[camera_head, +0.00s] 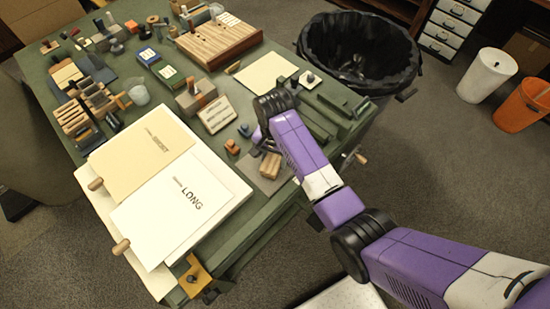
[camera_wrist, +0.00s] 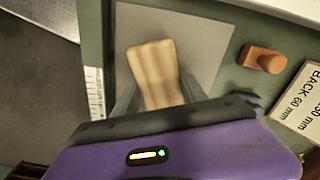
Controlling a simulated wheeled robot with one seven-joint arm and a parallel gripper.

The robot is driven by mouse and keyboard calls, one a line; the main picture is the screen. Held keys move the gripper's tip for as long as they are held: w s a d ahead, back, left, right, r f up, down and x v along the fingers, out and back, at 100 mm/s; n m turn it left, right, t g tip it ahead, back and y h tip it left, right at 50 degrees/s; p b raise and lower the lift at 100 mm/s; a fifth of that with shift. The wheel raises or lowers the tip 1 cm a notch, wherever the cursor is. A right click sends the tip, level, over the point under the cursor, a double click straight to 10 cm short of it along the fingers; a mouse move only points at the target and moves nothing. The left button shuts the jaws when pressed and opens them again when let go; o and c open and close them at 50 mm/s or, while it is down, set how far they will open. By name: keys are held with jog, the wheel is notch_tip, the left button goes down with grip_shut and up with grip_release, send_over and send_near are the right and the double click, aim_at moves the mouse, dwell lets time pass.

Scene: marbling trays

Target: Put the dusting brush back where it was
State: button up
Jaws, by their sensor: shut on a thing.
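The dusting brush shows as a pale wooden piece (camera_wrist: 153,68) between my fingers in the wrist view. It also shows below my gripper in the head view (camera_head: 270,165). My gripper (camera_wrist: 158,92) is shut on it; in the head view my gripper (camera_head: 268,145) is mostly hidden by my arm. The brush is over a grey square mat (camera_wrist: 208,45) near the table's front edge; the mat also shows in the head view (camera_head: 256,182). I cannot tell whether the brush touches the mat. Its bristles are not clearly visible.
An orange-brown block with a knob (camera_wrist: 262,60) stands beside the mat. A printed card (camera_head: 217,114) lies just behind. Large paper sheets (camera_head: 180,205) lie to the left. Green rails (camera_head: 322,118) are to the right. A black-lined bin (camera_head: 360,50) stands beyond the table.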

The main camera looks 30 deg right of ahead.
aim_at(274, 157)
jog(key=shift+r, duration=0.1)
jog(key=shift+f, duration=0.2)
jog(key=o, duration=1.2)
jog(key=shift+r, duration=0.1)
notch_tip(274, 157, up, 12)
jog(key=shift+r+p, duration=0.1)
jog(key=shift+p, duration=0.45)
